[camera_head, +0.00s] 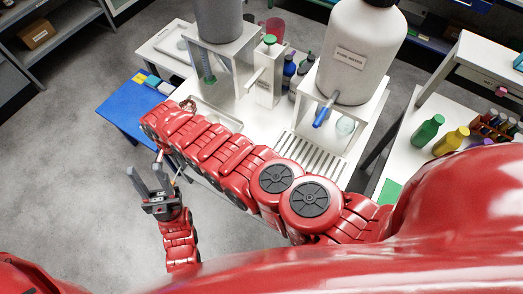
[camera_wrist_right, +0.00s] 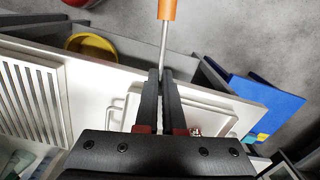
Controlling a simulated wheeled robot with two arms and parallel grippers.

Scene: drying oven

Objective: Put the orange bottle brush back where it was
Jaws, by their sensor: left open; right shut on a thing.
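The orange bottle brush shows in the right wrist view as an orange handle (camera_wrist_right: 167,9) on a thin metal rod. My right gripper (camera_wrist_right: 163,76) is shut on the rod, with the handle reaching away beyond the fingertips. The brush's other end is hidden by the fingers. In the head view my right arm reaches across the front of the white table to the left, and its gripper is mostly hidden. My left gripper (camera_head: 150,178) is open and empty, over the floor at the left, close to the end of my right arm.
The white table carries a shallow tray (camera_wrist_right: 205,104), a slatted rack (camera_head: 309,158), a white water tank (camera_head: 355,60) with a blue tap (camera_head: 322,117) and several bottles. A yellow round container (camera_wrist_right: 91,46) sits beside the table edge. A blue surface (camera_head: 129,107) stands left.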

